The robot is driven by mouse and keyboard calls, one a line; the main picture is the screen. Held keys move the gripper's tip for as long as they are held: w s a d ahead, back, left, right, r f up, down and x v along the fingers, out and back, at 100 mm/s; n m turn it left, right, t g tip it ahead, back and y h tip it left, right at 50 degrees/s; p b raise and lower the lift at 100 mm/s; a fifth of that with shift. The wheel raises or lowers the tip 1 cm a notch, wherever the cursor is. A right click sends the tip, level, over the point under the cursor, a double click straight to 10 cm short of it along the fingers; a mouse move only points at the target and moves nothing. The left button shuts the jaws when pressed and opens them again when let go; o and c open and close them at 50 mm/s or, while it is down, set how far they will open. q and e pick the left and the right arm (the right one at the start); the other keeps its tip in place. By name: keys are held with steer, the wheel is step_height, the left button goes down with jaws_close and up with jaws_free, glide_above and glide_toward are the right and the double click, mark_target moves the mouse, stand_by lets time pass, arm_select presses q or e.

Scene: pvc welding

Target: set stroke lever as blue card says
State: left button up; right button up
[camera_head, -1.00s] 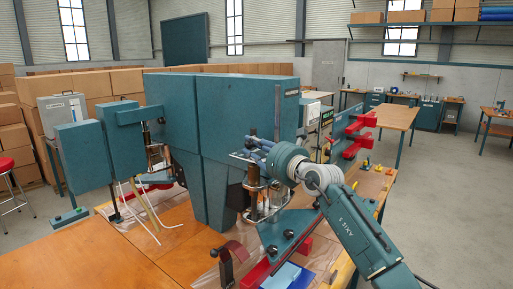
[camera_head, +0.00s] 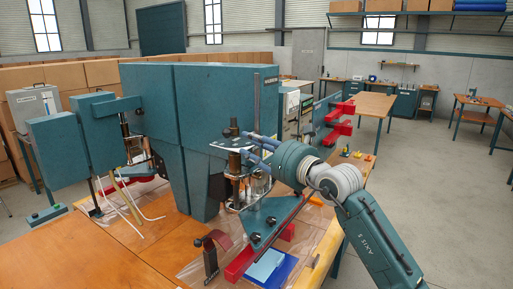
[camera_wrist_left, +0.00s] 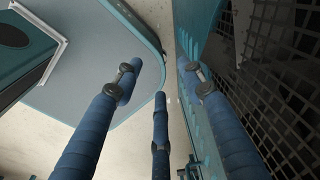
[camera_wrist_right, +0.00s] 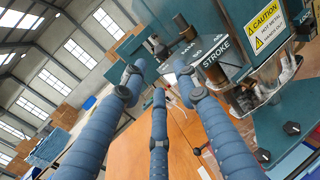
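The stroke plate (camera_wrist_right: 215,52), marked STROKE with numbers, is on the teal welding machine (camera_head: 220,110); it also shows as a small pale plate (camera_head: 232,144) in the head view. A dark knob (camera_wrist_right: 184,28) stands by the plate, probably the lever's knob. My right gripper (camera_head: 255,142) has its blue fingers at the plate; in the right wrist view the fingers (camera_wrist_right: 158,78) are spread, with nothing seen between them. Contact with the knob cannot be told. A light blue card (camera_head: 265,263) lies at the front of the bench, its text unreadable. My left gripper (camera_wrist_left: 160,85) is open and empty.
A teal angled plate with black knobs (camera_head: 270,220) and a red bar (camera_head: 240,262) are below my right gripper. A yellow caution label (camera_wrist_right: 264,25) is right of the stroke plate.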

steer(key=shift+v, duration=0.85)
steer(key=shift+a, duration=0.1)
